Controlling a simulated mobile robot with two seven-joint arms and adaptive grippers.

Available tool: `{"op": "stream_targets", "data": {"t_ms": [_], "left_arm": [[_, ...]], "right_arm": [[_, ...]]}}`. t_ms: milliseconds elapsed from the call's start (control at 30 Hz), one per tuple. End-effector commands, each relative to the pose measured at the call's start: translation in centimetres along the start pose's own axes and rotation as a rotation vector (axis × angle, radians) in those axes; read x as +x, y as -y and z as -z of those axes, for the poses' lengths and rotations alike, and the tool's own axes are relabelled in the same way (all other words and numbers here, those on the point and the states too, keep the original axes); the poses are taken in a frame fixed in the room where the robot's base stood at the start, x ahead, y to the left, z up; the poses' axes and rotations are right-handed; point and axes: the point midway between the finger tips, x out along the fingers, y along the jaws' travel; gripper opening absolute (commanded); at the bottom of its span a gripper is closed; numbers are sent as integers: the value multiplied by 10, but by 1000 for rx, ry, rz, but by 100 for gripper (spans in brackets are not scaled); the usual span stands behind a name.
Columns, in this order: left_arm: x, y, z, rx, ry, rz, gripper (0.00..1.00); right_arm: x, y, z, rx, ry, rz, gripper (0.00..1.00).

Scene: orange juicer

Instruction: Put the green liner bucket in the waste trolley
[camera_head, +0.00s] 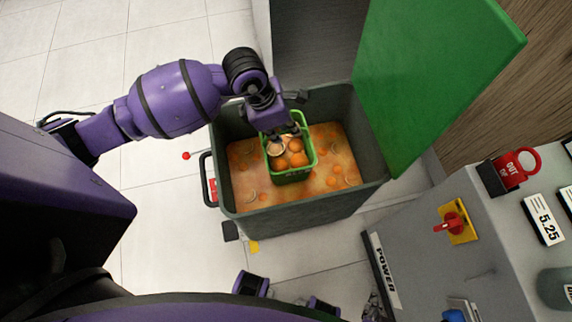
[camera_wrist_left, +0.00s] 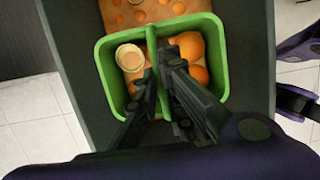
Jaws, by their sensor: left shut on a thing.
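The green liner bucket (camera_head: 292,177) holds several oranges and a pale cut half, and a green bar runs across its top. It is inside the opening of the grey waste trolley (camera_head: 290,213), above a bed of orange waste; I cannot tell whether it touches it. My left gripper (camera_head: 276,137) reaches down from above and is shut on the bucket. In the left wrist view, its dark fingers (camera_wrist_left: 160,70) close on the bar of the bucket (camera_wrist_left: 104,75), hiding part of the contents. I cannot make out my right gripper.
The trolley's green lid (camera_head: 430,75) stands open at the right. A grey machine (camera_head: 440,270) with a red switch (camera_head: 450,223) stands at lower right. A small red ball (camera_head: 186,156) lies on the tiled floor left of the trolley, where there is free room.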

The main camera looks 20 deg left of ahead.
Motion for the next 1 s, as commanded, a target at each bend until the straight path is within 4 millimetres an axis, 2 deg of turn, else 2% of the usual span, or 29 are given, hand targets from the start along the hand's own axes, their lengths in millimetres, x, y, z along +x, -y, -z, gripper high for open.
{"op": "stream_targets", "data": {"t_ms": [200,467,700,1000], "left_arm": [[38,0,12,-9,-1,0,0],[59,0,18,-5,0,-1,0],[88,0,27,-5,-1,0,0],[90,0,28,-3,0,-2,0]], "right_arm": [[1,0,1,0,-3,0,0],[2,0,-1,1,1,0,0],[3,1,-5,1,6,1,0],[4,1,-6,1,8,1,0]]}}
